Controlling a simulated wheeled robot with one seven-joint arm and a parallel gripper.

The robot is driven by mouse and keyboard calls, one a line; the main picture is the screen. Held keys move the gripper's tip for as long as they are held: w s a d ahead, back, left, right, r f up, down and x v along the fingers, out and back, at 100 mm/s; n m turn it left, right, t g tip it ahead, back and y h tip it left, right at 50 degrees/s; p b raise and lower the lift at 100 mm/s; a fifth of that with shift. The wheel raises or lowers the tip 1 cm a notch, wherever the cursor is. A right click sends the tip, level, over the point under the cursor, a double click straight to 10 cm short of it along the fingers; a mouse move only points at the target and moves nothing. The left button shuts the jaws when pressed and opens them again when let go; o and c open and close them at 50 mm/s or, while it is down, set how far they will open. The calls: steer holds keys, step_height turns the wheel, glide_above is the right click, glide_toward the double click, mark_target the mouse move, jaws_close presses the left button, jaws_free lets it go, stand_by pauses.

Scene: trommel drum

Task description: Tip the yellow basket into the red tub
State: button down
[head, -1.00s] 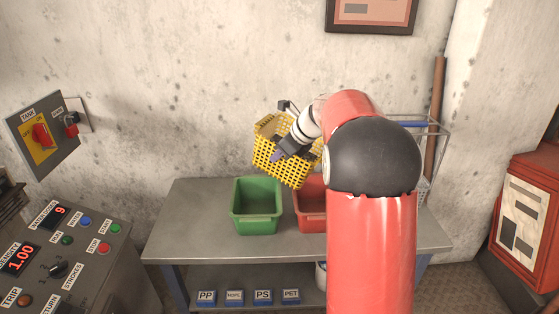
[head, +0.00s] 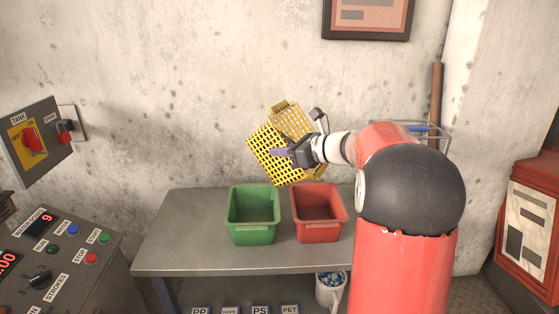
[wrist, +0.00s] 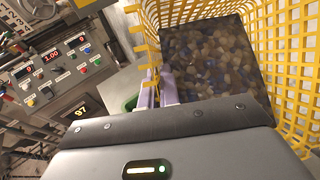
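The yellow basket (head: 270,152) is held in the air, tilted, above and behind the gap between the green and red tubs. My gripper (head: 281,152) is shut on its side wall in the head view. In the wrist view the basket (wrist: 284,60) fills the upper right, with many small brown, grey and blue pieces inside. The gripper's purple fingers (wrist: 157,90) are at the basket's wall. The red tub (head: 320,228) stands on the grey table, to the right of the green tub. Its visible inside looks empty.
The green tub (head: 254,233) stands close beside the red tub and looks empty. The grey table (head: 190,235) is clear at left. A control panel (head: 65,265) stands at front left. A white mug-like container (head: 330,290) is on the lower shelf.

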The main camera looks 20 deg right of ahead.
mark_target(296, 182)
steer(key=shift+s+d+f+t+y+b, duration=0.15)
steer(key=shift+s+d+t+y+b, duration=0.2)
steer(key=shift+b, duration=1)
steer(key=shift+s+d+f+t+y+b, duration=0.15)
steer(key=shift+t+y+b, duration=0.3)
steer(key=shift+b, duration=0.9)
steer(key=t+b, duration=0.1)
steer(key=b, duration=0.1)
steer(key=s+d+f+y+b, duration=0.1)
steer(key=b, duration=0.1)
steer(key=t+y+b, duration=0.1)
steer(key=b, duration=0.2)
steer(key=shift+s+d+f+t, duration=0.2)
steer(key=shift+s+f+t, duration=0.05)
steer(key=shift+s+t, duration=0.05)
steer(key=shift+s+d+f+m+t+y, duration=0.3)
steer(key=shift+s+d+t+y, duration=0.1)
steer(key=shift+t, duration=0.1)
steer(key=shift+s+d+t+y, duration=0.6)
steer(key=shift+t+y, duration=0.1)
steer(key=shift+t, duration=0.2)
steer(key=shift+s, duration=0.1)
steer(key=shift+s+d+t+y, duration=0.5)
steer(key=shift+t+y, duration=0.1)
steer(key=shift+t, duration=0.1)
steer(key=shift+r, duration=0.1)
